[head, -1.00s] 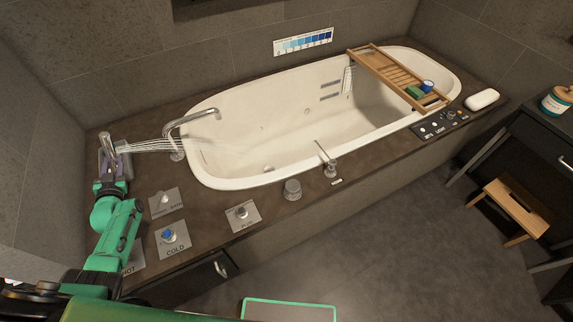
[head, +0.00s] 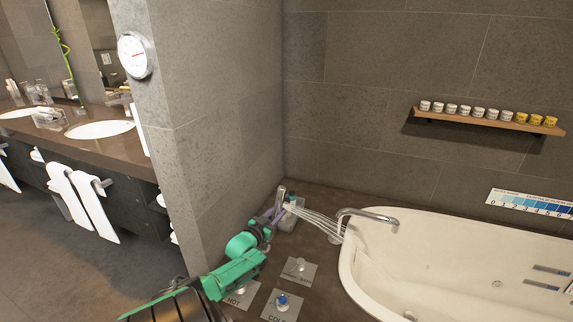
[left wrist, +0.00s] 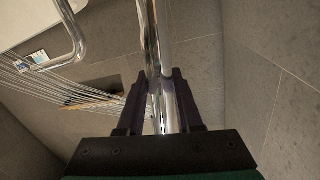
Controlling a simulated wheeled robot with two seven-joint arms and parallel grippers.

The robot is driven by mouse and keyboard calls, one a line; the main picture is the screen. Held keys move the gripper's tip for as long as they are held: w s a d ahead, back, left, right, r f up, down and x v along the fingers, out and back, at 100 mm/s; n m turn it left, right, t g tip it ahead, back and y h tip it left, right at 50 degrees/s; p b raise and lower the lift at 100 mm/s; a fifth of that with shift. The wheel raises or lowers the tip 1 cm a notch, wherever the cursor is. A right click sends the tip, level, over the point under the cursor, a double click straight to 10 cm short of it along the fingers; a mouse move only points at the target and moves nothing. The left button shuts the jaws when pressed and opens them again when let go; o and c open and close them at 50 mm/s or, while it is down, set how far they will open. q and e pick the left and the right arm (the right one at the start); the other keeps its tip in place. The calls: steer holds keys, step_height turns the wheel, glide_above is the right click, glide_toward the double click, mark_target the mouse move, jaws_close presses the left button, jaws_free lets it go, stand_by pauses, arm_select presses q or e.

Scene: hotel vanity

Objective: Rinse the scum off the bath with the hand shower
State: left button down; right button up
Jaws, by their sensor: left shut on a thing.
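My left gripper (head: 268,218) is at the back left corner of the bath deck. It is shut on the chrome hand shower (head: 280,197), whose shiny handle stands between the fingers in the left wrist view (left wrist: 160,70). The white bath (head: 440,238) is cut off by the right and lower edges. A dark speck (head: 496,284) shows on its inner wall; I cannot tell whether it is scum. My right gripper is out of view.
A chrome spout (head: 368,214) arches over the bath rim beside the jets. Knob plates, including HOT (head: 240,294) and COLD (head: 282,302), lie on the deck. A wall (head: 220,150) stands close left of my arm. A shelf of small jars (head: 485,118) hangs above the bath.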

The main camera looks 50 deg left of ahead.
arm_select(q)
steer(key=shift+s+a+f, duration=0.15)
steer(key=shift+s+a, duration=0.05)
steer(key=shift+a, duration=0.1)
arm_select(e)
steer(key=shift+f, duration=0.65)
arm_select(q)
steer(key=shift+b, duration=0.3)
steer(key=shift+s+a+f+b, duration=0.1)
steer(key=shift+s+a+b, duration=0.05)
steer(key=shift+b, duration=0.15)
steer(key=shift+n+t+h, duration=0.5)
steer(key=shift+t+h, duration=0.1)
steer(key=shift+h, duration=0.2)
steer(key=s+a+b, duration=0.1)
steer(key=a+b, duration=0.1)
steer(key=b, duration=0.1)
steer(key=s+a+f+b, duration=0.1)
steer(key=s+a+b, duration=0.1)
steer(key=b, duration=0.2)
steer(key=shift+s+f, duration=0.15)
steer(key=shift+f, duration=0.05)
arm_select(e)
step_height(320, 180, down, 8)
arm_select(q)
steer(key=shift+f, duration=0.15)
